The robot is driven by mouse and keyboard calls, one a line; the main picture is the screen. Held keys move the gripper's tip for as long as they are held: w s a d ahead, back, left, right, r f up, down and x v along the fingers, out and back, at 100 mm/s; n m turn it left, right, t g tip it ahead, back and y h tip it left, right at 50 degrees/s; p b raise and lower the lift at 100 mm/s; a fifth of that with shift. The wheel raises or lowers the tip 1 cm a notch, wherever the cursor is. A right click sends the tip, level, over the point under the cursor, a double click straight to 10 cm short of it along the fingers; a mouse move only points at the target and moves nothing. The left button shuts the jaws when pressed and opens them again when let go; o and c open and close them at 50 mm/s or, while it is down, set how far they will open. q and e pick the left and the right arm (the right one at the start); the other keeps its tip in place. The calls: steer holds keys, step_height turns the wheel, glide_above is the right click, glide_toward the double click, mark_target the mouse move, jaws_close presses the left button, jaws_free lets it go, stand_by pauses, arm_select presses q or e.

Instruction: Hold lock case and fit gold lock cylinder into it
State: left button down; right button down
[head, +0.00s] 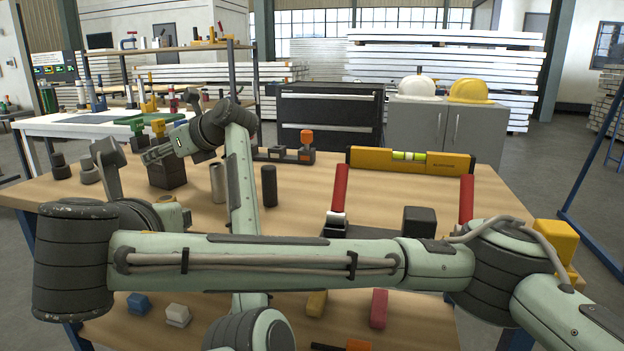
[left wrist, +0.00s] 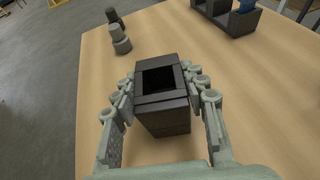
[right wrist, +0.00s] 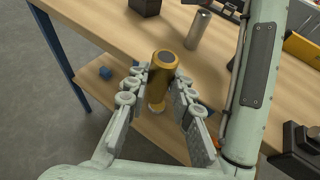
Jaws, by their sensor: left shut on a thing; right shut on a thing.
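The lock case is a dark block (left wrist: 161,120) with a square opening in its top. My left gripper (left wrist: 165,88) is shut on it, one finger on each side. In the head view the case (head: 167,174) is upright at the table's left part; whether it touches the table I cannot tell. My right gripper (right wrist: 160,82) is shut on the gold lock cylinder (right wrist: 161,72), a gold tube with a dark round top. It is near the table's front edge, apart from the case (right wrist: 145,6). In the head view my right arm hides most of the cylinder.
A silver cylinder (head: 218,184) and a dark cylinder (head: 269,186) stand right of the case. My right arm crosses the front. Small blocks, such as a blue one (head: 138,303), lie on the lower shelf.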

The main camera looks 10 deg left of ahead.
arm_select(q)
steer(key=c, duration=0.8)
jaws_free()
steer(key=shift+o, duration=0.2)
steer(key=shift+d, duration=0.1)
